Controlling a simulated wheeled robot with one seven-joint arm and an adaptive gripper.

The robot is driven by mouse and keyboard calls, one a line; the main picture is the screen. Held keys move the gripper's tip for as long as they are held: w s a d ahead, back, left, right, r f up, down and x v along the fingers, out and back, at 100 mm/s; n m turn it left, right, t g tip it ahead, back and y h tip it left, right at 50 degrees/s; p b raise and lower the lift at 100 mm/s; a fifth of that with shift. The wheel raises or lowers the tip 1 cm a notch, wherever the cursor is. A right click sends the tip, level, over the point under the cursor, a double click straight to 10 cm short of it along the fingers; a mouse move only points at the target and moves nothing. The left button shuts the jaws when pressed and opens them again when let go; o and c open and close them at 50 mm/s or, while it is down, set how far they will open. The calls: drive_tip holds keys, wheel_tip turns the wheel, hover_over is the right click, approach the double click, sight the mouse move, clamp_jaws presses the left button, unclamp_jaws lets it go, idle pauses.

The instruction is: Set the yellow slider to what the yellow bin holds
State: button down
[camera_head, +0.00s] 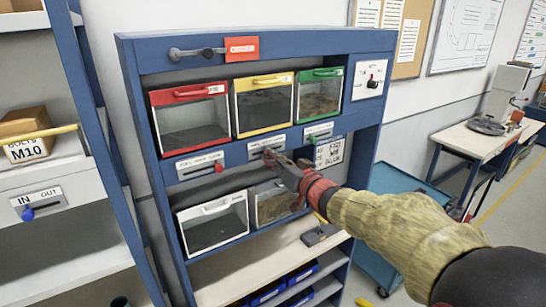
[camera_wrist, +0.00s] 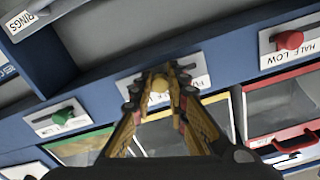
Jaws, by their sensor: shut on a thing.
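The yellow bin (camera_head: 264,80) is the middle one of the top row in the head view, with a yellow rim and clear front. Its inside looks dark greyish; I cannot tell the fill level. Below it is the yellow slider's white label plate (camera_head: 256,146); the plate also shows in the wrist view (camera_wrist: 199,81). My gripper (camera_head: 272,156) reaches the plate, and its fingers hide much of it. In the wrist view my gripper (camera_wrist: 158,88) is shut on the yellow slider knob (camera_wrist: 159,84), near the middle of the plate.
The red bin (camera_head: 190,92) and green bin (camera_head: 320,73) flank the yellow one. Their sliders, with a red knob (camera_head: 219,167) and a green knob (camera_head: 313,139), are close on either side. White-rimmed bins (camera_head: 213,209) sit below. A blue cart (camera_head: 385,185) stands right.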

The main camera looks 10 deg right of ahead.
sight(254, 155)
drive_tip(key=a+b, duration=0.1)
drive_tip(key=a, duration=0.1)
drive_tip(key=s+a, duration=0.1)
drive_tip(key=a, duration=0.1)
drive_tip(key=shift+s+a+b, duration=0.1)
drive_tip(key=shift+s+b, duration=0.1)
drive_tip(key=shift+b, duration=0.15)
drive_tip(key=c, duration=1.8)
unclamp_jaws()
drive_tip(key=shift+a, duration=0.1)
drive_tip(key=shift+o, duration=0.4)
